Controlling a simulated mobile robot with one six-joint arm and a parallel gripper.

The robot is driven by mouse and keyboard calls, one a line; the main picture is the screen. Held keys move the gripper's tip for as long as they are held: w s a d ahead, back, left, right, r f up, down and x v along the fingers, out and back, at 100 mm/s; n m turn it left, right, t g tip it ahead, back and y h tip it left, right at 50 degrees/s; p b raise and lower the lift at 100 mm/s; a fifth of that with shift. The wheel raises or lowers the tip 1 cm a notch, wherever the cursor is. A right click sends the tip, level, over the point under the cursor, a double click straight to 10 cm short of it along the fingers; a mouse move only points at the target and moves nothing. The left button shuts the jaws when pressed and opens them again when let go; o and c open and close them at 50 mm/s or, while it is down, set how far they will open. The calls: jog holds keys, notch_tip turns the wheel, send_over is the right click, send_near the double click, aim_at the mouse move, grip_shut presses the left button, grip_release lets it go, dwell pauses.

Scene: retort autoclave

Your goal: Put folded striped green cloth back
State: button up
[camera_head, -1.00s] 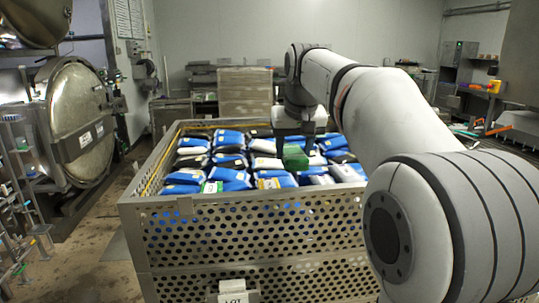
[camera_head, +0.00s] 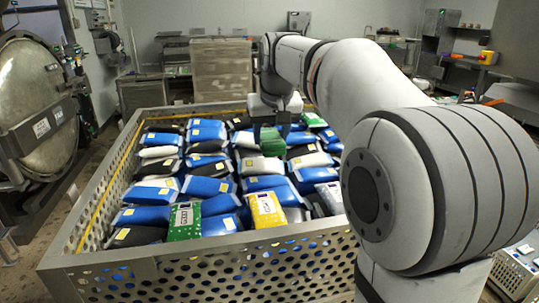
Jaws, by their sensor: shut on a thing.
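My gripper (camera_head: 270,127) points down over the perforated metal crate (camera_head: 90,262) and is shut on a small green folded cloth (camera_head: 272,146). The cloth hangs below the jaws, in front of the packs behind it. Its stripes are too small to make out. I cannot tell how far it is above the packs or whether it touches them. The jaws partly hide its top.
The crate is full of blue, black and white pouches (camera_head: 208,187). A green pouch (camera_head: 185,221) and a yellow pouch (camera_head: 266,208) lie near its front edge. A round autoclave door (camera_head: 32,85) stands at the left. Workbenches line the back and right.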

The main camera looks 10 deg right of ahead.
aim_at(271, 169)
jog(key=shift+w+f, duration=0.1)
jog(key=shift+f, duration=2.6)
jog(key=shift+f, duration=0.1)
jog(key=shift+f, duration=0.15)
jog(key=o, duration=0.9)
jog(key=shift+r, duration=0.35)
jog(key=v, duration=1.2)
